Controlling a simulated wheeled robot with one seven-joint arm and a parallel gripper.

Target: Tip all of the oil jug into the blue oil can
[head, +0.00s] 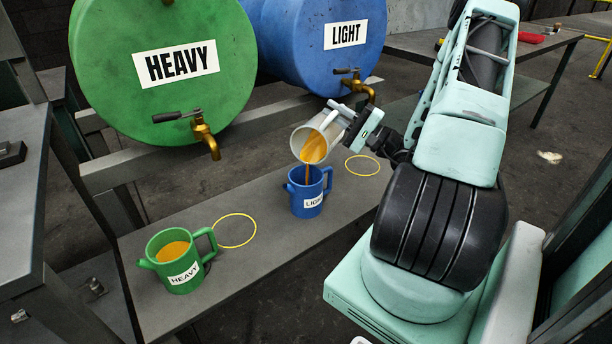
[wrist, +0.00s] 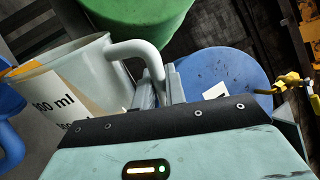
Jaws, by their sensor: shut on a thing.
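My gripper (head: 352,128) is shut on the handle of the white oil jug (head: 302,138). The jug is tilted to the left over the blue oil can (head: 313,204), and a stream of amber oil (head: 307,174) runs from its lip into the can. Amber oil still shows inside the jug. The blue can stands upright on the bench and has a label reading LIGHT, partly cut off. In the wrist view the jug (wrist: 112,78) shows a "ml" marking and its handle (wrist: 152,62) between my jaws; the blue can's edge (wrist: 10,125) shows at far left.
A green can (head: 180,281) labelled HEAVY, holding amber oil, stands front left on the grey bench (head: 262,262). Yellow rings (head: 236,246) mark the bench. A green HEAVY drum (head: 120,100) and a blue LIGHT drum (head: 290,65), both with brass taps, stand behind.

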